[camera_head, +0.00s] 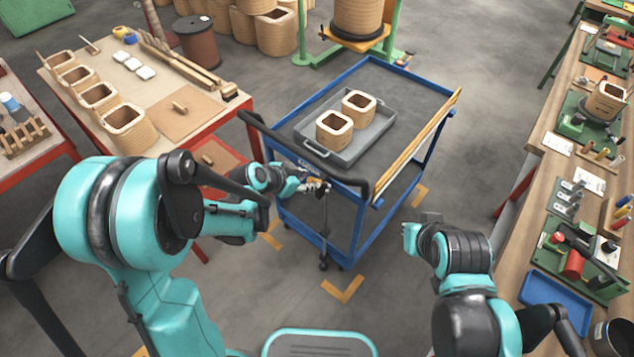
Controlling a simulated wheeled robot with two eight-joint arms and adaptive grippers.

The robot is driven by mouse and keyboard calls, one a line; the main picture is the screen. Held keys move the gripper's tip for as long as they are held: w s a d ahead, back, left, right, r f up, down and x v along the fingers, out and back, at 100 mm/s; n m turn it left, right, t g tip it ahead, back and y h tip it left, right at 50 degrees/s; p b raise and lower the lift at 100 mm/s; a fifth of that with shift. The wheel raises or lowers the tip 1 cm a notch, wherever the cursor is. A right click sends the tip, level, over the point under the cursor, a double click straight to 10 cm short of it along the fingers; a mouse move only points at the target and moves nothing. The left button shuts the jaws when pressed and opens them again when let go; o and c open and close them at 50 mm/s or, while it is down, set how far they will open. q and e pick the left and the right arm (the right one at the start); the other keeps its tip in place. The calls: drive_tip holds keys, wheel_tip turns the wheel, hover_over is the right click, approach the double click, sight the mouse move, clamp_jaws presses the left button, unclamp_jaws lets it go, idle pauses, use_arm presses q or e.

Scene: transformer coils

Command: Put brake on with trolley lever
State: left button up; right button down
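The blue trolley (364,185) stands in the middle, with a black push handle along its near end. A thin upright rod, which looks like the trolley lever (325,225), runs down at the near end towards a caster. My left gripper (318,186) is at the near end of the trolley, just below the handle and at the top of this rod. Its fingers are small and overlap the rod, so I cannot tell whether they touch or grip it. My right gripper (428,219) is right of the trolley, apart from it, over the floor. Its fingers are mostly hidden.
A grey tray (362,147) with two wound coils (334,130) sits on the trolley top. A table with several coils (125,130) stands left, a long workbench (542,175) right. Yellow corner marks (343,290) lie on the floor around the trolley. Floor between trolley and workbench is clear.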

sight(318, 180)
use_arm(q)
drive_tip(key=b+x, duration=0.2)
drive_tip(key=x, duration=0.3)
drive_tip(key=shift+w+d+f, duration=0.1)
drive_tip(key=shift+w+f, duration=0.05)
drive_tip(key=shift+f, duration=0.15)
drive_tip(key=shift+w+d+f, duration=0.3)
drive_tip(key=shift+w+f, duration=0.05)
clamp_jaws()
